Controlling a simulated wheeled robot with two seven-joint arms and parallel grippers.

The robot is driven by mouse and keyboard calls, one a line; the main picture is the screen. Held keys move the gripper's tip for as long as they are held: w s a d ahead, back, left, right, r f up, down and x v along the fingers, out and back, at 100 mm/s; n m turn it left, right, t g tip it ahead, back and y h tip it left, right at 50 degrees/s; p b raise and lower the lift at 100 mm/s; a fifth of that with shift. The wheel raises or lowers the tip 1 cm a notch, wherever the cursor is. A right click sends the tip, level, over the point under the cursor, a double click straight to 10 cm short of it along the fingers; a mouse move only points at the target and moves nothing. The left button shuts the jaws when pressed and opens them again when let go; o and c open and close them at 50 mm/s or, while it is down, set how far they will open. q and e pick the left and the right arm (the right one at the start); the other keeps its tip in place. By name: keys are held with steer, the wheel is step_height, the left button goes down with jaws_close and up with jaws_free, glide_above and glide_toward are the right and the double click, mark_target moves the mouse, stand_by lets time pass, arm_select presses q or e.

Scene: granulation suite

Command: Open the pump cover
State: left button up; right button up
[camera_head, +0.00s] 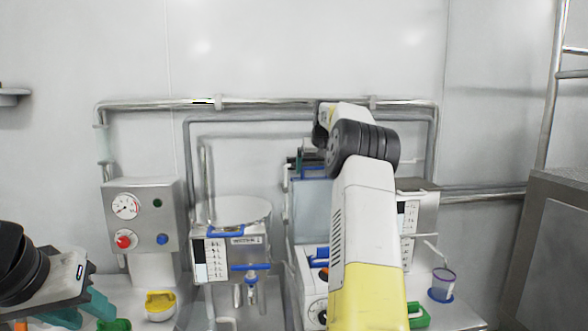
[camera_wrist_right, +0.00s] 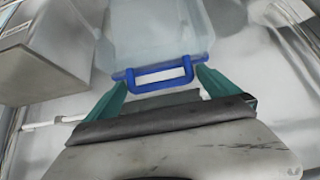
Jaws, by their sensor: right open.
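The pump cover (camera_head: 312,208) is a pale, see-through blue panel. In the head view it stands raised, roughly upright, above the pump (camera_head: 310,270), with a blue handle (camera_head: 313,172) at its top edge. In the right wrist view the blue handle (camera_wrist_right: 160,75) lies just beyond and between my right gripper's (camera_wrist_right: 160,82) two teal fingers, which are apart; the cover (camera_wrist_right: 155,35) extends beyond it. Whether a finger touches the handle I cannot tell. My right arm hides part of the pump. My left gripper (camera_head: 82,308) is at the lower left, fingers apart and empty.
A control box (camera_head: 145,215) with a gauge and red button stands at left. A machine with a blue clamp (camera_head: 250,267) is left of the pump. Pipes run along the wall.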

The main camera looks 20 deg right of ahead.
steer(key=v, duration=0.7)
steer(key=shift+s+r, duration=0.15)
steer(key=shift+r, duration=0.15)
steer(key=s+a+r+n+y, duration=0.2)
steer(key=s+a, duration=1.4)
steer(key=s+a+f, duration=0.4)
steer(key=s+f, duration=0.1)
steer(key=s, duration=0.3)
steer(key=s+a+f+n+y, duration=0.1)
steer(key=s+a+f, duration=0.3)
steer(key=s, duration=0.5)
steer(key=s+a+f+g+y, duration=0.1)
steer(key=s+a+f, duration=0.3)
steer(key=s, duration=0.5)
step_height(320, 180, down, 2)
steer(key=shift+f, duration=0.1)
